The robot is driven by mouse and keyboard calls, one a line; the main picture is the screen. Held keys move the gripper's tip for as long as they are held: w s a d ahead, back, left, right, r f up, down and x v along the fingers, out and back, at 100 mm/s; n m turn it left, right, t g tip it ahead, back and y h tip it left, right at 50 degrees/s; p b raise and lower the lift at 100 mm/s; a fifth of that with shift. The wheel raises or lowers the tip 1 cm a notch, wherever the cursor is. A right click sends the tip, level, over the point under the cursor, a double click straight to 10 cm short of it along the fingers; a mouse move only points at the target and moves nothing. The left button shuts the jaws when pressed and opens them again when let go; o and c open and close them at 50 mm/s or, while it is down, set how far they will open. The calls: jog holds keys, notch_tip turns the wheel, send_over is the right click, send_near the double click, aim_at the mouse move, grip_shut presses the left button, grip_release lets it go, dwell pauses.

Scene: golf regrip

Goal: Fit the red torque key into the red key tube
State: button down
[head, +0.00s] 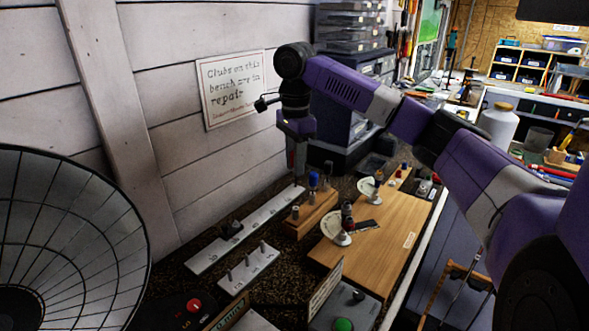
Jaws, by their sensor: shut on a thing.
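My gripper (297,172) points down at the end of the purple arm, in front of the wall and above the bench. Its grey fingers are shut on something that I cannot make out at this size. Below and right of it is a wooden block (311,216) with several upright pieces, one of them with a blue top (313,180). I cannot pick out the red torque key or the red key tube with certainty.
A long white rail (213,255) and a short white block with pegs (248,270) lie left of the wooden block. A wooden board (385,243) with round white pieces (336,228) is to the right. A red button (194,305) and a green button (343,325) are in front.

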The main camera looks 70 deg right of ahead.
jog(key=shift+r+p, duration=0.1)
jog(key=shift+p, duration=0.55)
jog(key=shift+f+b, duration=0.95)
jog(key=shift+f, duration=2.1)
jog(key=shift+p, duration=1.6)
jog(key=shift+f+b, duration=0.35)
jog(key=shift+f, duration=1.85)
jog(key=c, duration=1.1)
grip_release()
jog(key=shift+r+p, duration=0.3)
jog(key=shift+r, duration=3.6)
